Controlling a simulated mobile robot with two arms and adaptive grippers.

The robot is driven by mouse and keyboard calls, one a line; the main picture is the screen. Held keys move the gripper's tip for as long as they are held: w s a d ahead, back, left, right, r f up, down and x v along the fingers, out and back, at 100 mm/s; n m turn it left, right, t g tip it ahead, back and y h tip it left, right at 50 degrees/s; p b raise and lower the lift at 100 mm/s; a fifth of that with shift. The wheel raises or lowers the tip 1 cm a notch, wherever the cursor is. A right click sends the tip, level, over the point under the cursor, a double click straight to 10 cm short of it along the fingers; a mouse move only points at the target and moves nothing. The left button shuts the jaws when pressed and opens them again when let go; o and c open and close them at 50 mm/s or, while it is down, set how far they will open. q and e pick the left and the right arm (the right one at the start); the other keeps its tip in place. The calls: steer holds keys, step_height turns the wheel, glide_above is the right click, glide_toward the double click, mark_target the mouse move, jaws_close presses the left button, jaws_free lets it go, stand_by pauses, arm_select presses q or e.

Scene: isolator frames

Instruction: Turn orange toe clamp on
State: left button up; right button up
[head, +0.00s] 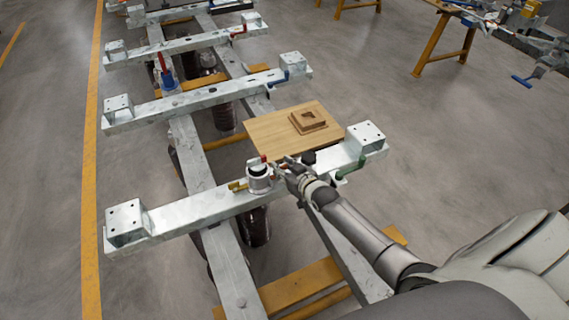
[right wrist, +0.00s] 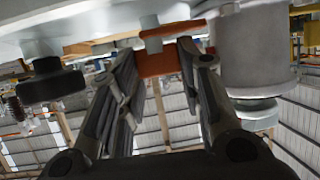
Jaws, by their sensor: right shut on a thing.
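My right gripper (head: 286,169) reaches in from the lower right to the near galvanized crossbeam, beside a grey cylinder. In the right wrist view, its two fingers (right wrist: 168,75) are closed around an orange block-like part, the orange toe clamp (right wrist: 157,63), just under a pale metal surface. In the head view I cannot clearly make out the clamp behind the fingers. My left gripper is in neither view.
The grey cylinder (head: 259,178) stands on the near crossbeam (head: 190,211), close to the gripper; it also shows in the right wrist view (right wrist: 255,50). A wooden board (head: 275,130) lies just behind. A dark round knob (right wrist: 50,82) is left of the fingers.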

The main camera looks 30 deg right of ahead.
steer(key=shift+w+r+m+h+p, duration=0.2)
steer(key=shift+r+m+h+p, duration=0.3)
steer(key=shift+h, duration=0.1)
steer(key=shift+f+h, duration=0.15)
steer(key=shift+h, duration=0.15)
steer(key=shift+s+f, duration=0.1)
steer(key=o, duration=0.7)
steer(key=shift+o, duration=0.2)
steer(key=shift+f, duration=0.1)
steer(key=shift+s, duration=0.1)
steer(key=v, duration=1.2)
